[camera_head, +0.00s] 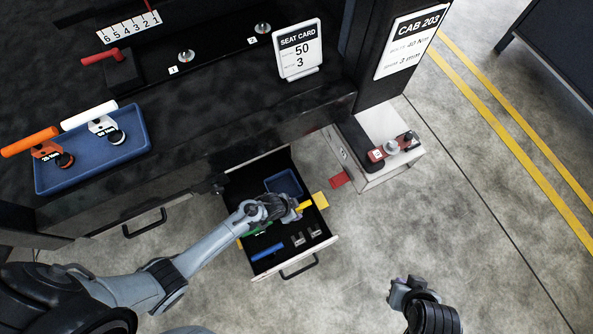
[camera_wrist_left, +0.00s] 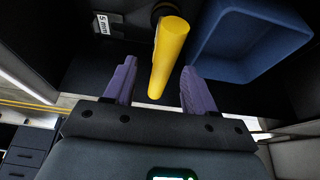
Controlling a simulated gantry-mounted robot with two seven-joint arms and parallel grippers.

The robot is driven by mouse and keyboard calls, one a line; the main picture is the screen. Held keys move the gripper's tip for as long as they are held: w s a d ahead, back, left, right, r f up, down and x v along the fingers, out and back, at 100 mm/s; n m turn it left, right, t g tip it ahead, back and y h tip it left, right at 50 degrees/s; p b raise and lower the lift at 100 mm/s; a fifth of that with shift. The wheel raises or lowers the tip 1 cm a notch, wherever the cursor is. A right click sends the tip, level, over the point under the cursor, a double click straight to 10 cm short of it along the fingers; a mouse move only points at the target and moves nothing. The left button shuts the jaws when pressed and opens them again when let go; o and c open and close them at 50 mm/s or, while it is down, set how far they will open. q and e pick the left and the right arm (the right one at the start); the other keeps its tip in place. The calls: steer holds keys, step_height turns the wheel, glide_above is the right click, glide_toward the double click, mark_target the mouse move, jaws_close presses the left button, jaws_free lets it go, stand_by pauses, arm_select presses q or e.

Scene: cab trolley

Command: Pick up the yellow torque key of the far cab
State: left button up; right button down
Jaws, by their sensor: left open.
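The yellow torque key (camera_head: 304,205) lies in the open drawer (camera_head: 285,268), partly hidden by my left gripper in the head view. My left gripper (camera_head: 293,208) is over the drawer. In the left wrist view the key's yellow handle (camera_wrist_left: 170,55) runs between the two purple fingers, with gaps on both sides. The left gripper (camera_wrist_left: 156,80) is open and holds nothing. My right gripper (camera_head: 402,288) is low at the right, over the floor and away from the drawer; its jaws are too small to read.
The drawer also holds a blue bin (camera_head: 284,183), a blue handle (camera_head: 267,252) and small metal pieces (camera_head: 306,238). The bench above has a blue tray (camera_head: 90,175) with orange and white keys, and a seat card (camera_head: 298,50). A white box (camera_head: 378,155) stands right.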

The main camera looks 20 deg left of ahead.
arm_select(q)
steer(key=shift+w+f, duration=0.1)
steer(key=shift+f, duration=0.15)
steer(key=shift+w+f+b, duration=0.1)
steer(key=shift+f+b, duration=0.25)
steer(key=shift+b, duration=0.2)
steer(key=b+x, duration=0.2)
steer(key=x, duration=0.1)
steer(key=shift+d+b, duration=0.1)
steer(key=shift+b, duration=0.3)
steer(key=shift+w+f+b, duration=0.25)
steer(key=shift+f+b, duration=0.1)
steer(key=shift+d, duration=0.1)
jaws_close()
steer(key=shift+r, duration=0.1)
